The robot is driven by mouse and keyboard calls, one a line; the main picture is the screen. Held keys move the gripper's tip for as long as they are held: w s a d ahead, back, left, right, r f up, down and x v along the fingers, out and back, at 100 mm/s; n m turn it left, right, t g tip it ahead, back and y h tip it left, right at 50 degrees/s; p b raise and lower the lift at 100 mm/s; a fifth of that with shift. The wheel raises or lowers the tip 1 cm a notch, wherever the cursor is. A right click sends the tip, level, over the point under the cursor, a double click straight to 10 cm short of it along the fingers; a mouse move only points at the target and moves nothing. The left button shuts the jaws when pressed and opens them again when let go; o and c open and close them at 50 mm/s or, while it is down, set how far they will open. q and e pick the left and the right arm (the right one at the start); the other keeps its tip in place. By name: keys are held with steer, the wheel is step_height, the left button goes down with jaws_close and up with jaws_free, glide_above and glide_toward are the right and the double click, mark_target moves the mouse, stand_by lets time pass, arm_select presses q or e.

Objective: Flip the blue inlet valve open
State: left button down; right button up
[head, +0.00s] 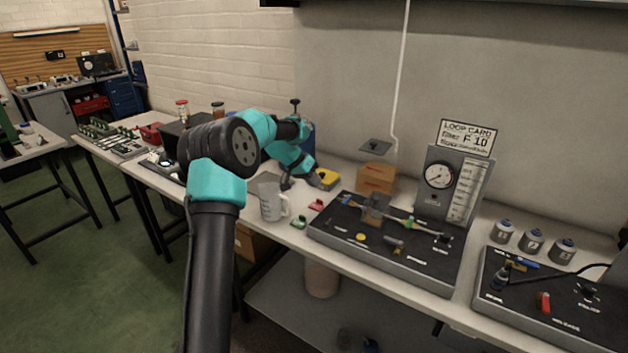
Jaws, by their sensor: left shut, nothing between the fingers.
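A small blue handle (523,262), which looks like the blue inlet valve, lies flat at the back of the dark right-hand panel (560,318). At this size I cannot tell whether the valve is open or closed. My left gripper (299,182) is shut and empty, low over the bench beside a yellow item, far to the left of the blue handle. My left arm crosses the left-middle of the view and hides part of the bench behind it. My right gripper is out of view.
A middle panel (350,247) with a tube and a gauge block (440,178) stands between my gripper and the right-hand panel. A clear jug (271,203) is near the gripper. Grey canisters (532,240) stand behind the right panel, and a red handle (545,302) is on it.

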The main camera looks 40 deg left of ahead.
mark_target(347, 201)
arm_select(q)
steer(key=x, duration=0.7)
steer(key=shift+w+d+f, duration=0.1)
steer(key=shift+f, duration=0.05)
steer(key=d, duration=0.2)
steer(key=shift+d, duration=0.9)
